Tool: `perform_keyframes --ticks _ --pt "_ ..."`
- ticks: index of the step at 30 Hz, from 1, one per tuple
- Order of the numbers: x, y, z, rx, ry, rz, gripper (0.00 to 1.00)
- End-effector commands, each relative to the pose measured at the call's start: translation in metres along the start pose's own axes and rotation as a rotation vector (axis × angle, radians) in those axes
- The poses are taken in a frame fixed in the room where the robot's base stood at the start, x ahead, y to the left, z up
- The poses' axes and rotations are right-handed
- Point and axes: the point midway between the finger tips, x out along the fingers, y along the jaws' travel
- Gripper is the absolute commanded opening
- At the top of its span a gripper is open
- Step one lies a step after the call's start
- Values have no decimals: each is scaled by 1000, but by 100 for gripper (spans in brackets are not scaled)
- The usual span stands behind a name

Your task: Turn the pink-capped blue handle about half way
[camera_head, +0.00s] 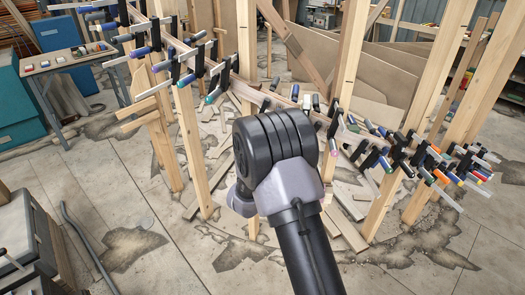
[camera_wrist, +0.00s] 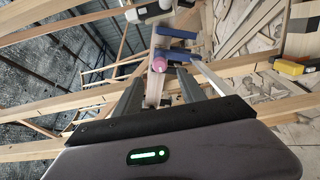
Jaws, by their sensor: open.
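The pink-capped blue handle (camera_wrist: 178,55) shows in the wrist view just beyond my gripper. Its round pink cap (camera_wrist: 159,64) faces the camera, near the middle of the gap between the fingers. My gripper (camera_wrist: 160,88) is open, with one dark finger on each side and nothing between them that I can tell is held. In the head view my dark wrist hides the gripper, and I cannot single out this handle there among the clamps.
Another blue handle (camera_wrist: 174,31) sits just above, and a white-ended one (camera_wrist: 148,11) is higher. A yellow-ended handle (camera_wrist: 289,67) is at right. In the head view, many clamps (camera_head: 440,165) line the curved stringer between upright wooden posts (camera_head: 195,150). Scraps litter the floor.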

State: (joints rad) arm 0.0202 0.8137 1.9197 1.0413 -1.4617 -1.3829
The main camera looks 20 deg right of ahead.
Motion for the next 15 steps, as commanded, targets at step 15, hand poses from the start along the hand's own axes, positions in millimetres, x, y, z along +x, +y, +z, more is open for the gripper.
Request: perform_keyframes --ticks 15 --pt "-61 0 0 0 -1 0 48"
